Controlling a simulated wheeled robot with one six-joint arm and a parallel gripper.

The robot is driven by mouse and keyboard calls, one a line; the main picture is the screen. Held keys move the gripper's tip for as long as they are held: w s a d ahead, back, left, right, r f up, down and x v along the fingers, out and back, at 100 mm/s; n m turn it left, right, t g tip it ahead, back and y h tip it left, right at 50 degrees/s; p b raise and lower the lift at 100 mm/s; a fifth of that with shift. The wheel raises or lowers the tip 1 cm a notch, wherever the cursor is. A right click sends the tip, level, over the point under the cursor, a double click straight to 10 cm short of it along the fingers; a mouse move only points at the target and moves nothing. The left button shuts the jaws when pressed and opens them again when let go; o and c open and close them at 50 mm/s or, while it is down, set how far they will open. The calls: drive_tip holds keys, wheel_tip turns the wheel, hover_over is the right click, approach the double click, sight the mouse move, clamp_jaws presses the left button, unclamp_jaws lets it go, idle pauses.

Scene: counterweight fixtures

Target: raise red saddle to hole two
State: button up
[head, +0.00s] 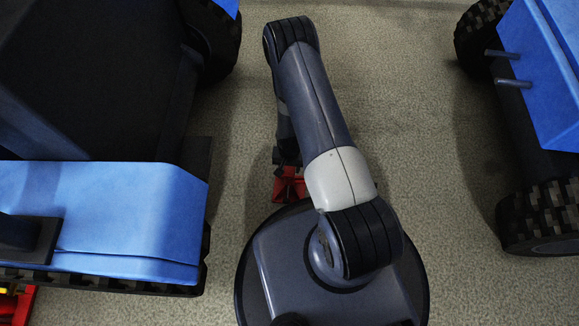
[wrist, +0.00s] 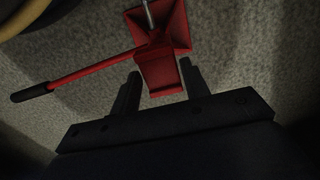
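A red metal stand (wrist: 160,72) shows in the wrist view, with a flared foot or plate, a blocky near part and a pale metal rod at its top. A red lever (wrist: 95,70) with a black grip runs from it to the left. In the head view part of the red stand (head: 289,186) shows low by the floor, mostly hidden by my arm. My gripper (wrist: 160,72) has its two dark fingers apart, one on each side of the red block in the picture. I cannot tell whether they touch it. Holes in the stand cannot be made out.
A blue vehicle (head: 130,215) with dark tyres stands at left, and another blue vehicle (head: 545,75) with two pegs stands at right. Another red item (head: 18,302) with yellow on it is at lower left.

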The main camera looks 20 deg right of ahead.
sight(290, 170)
drive_tip(key=o, duration=0.3)
wheel_tip(290, 170, up, 11)
drive_tip(key=p, duration=0.3)
drive_tip(key=shift+f, duration=0.1)
drive_tip(key=shift+f, duration=0.15)
wheel_tip(290, 170, down, 14)
drive_tip(key=b, duration=0.4)
drive_tip(key=shift+b, duration=0.3)
drive_tip(key=shift+r, duration=0.65)
drive_tip(key=shift+f, duration=0.1)
